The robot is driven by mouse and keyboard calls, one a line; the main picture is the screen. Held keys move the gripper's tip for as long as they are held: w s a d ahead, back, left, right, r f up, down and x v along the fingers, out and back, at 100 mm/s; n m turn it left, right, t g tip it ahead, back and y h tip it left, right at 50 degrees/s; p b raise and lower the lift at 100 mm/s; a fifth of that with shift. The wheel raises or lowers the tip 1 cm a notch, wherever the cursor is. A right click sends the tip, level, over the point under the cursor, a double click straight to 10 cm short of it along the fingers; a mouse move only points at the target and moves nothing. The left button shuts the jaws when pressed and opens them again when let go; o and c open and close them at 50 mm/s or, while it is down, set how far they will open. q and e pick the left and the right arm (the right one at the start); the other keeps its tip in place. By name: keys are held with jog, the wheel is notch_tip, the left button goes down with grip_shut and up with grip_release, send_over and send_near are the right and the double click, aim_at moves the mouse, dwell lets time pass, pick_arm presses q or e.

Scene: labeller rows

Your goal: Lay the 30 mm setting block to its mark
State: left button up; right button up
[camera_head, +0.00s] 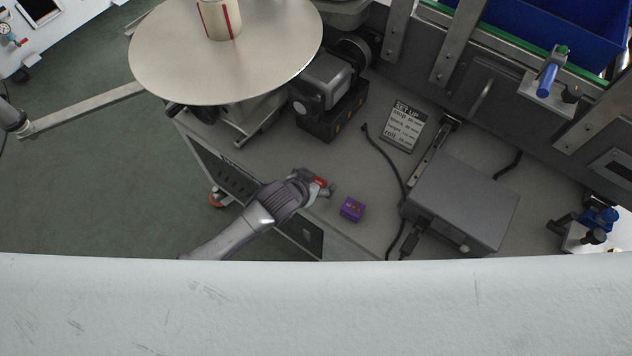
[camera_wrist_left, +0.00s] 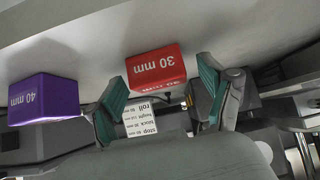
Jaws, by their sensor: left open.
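The red 30 mm setting block (camera_head: 320,181) stands on the grey bench top, at the tip of my left gripper (camera_head: 322,189). In the left wrist view the red block (camera_wrist_left: 156,65) shows its white "30 mm" print upside down. It lies between the two green-padded fingertips (camera_wrist_left: 160,86), which are open, with visible gaps on the sides. Contact with the block cannot be made out. The purple 40 mm block (camera_head: 352,209) stands just right of the gripper in the head view; it is at the left in the wrist view (camera_wrist_left: 42,100). I cannot make out the block's mark. My right gripper is not in view.
A set-up card (camera_head: 403,128) lies farther back on the bench. A grey box (camera_head: 462,200) and a black cable (camera_head: 388,160) are to the right. A large round disc (camera_head: 225,60) overhangs the back left. A pale surface crosses the foreground.

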pick_arm(q)
jog(key=shift+c, duration=1)
jog(key=c, duration=1.1)
